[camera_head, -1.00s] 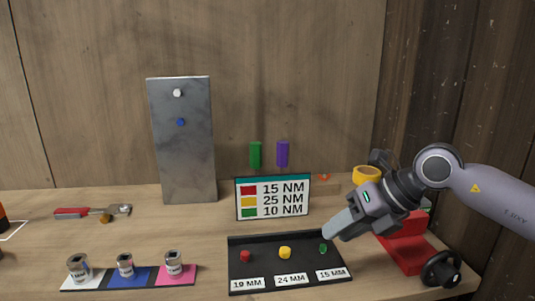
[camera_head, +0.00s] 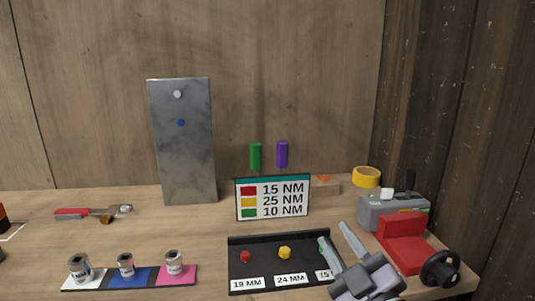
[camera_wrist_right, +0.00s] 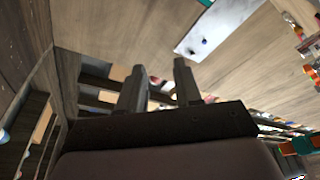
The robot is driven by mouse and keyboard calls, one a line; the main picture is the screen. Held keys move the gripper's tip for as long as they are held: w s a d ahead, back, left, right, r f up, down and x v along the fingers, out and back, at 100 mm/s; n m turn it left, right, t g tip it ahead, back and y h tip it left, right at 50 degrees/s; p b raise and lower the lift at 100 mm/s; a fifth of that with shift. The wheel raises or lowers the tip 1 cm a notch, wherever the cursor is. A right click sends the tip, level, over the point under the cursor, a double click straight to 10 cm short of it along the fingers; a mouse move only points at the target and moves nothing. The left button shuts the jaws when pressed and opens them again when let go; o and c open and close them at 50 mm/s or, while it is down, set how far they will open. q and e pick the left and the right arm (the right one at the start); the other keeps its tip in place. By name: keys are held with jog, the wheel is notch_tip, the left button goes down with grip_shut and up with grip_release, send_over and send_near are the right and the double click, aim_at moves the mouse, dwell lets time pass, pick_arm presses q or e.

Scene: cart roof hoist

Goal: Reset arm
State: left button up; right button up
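My right gripper (camera_head: 341,249) is low at the right front of the bench in the head view, pointing away from me. Its two fingers stand apart with nothing between them. The left finger overlaps the right end of the black tray (camera_head: 262,241) and partly hides the green piece and its label. In the right wrist view the two fingers (camera_wrist_right: 159,88) are also apart and empty. My left gripper is in neither view.
The tray holds a red piece (camera_head: 245,256) and a yellow piece (camera_head: 285,252). A torque sign (camera_head: 273,198) stands behind it. A red vise (camera_head: 405,243), grey box (camera_head: 393,211) and yellow tape roll (camera_head: 367,177) are at right. Cans (camera_head: 126,265) stand front left.

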jog(key=s+d+f+m+g+h, duration=0.3)
jog(key=s+d+f+m+g, duration=0.1)
jog(key=f, duration=0.4)
jog(key=s+d+f+m+g+h, duration=0.3)
jog(key=s+d+f+m+g, duration=0.15)
jog(key=f, duration=0.45)
jog(key=s+d+f+m+g, duration=0.1)
jog(key=s+f+g, duration=0.35)
jog(key=s, duration=0.45)
jog(key=s+d+f+g, duration=0.25)
jog(key=s+f, duration=0.25)
jog(key=s, duration=0.4)
pick_arm(q)
jog(key=shift+s+a+r+p, duration=0.2)
jog(key=shift+r+p, duration=0.25)
jog(key=shift+p, duration=0.4)
jog(key=shift+s+a+r+p, duration=0.15)
jog(key=shift+r+p, duration=0.25)
jog(key=shift+p, duration=0.4)
pick_arm(e)
jog(key=w+a+f+t+y, duration=0.1)
jog(key=w+a+f+t, duration=0.2)
jog(key=w+f+t, duration=0.3)
jog(key=shift+w+a+y, duration=0.3)
jog(key=shift+w+y, duration=0.1)
jog(key=shift+w, duration=0.15)
pick_arm(q)
jog(key=shift+w, duration=0.1)
pick_arm(e)
jog(key=shift+t, duration=0.25)
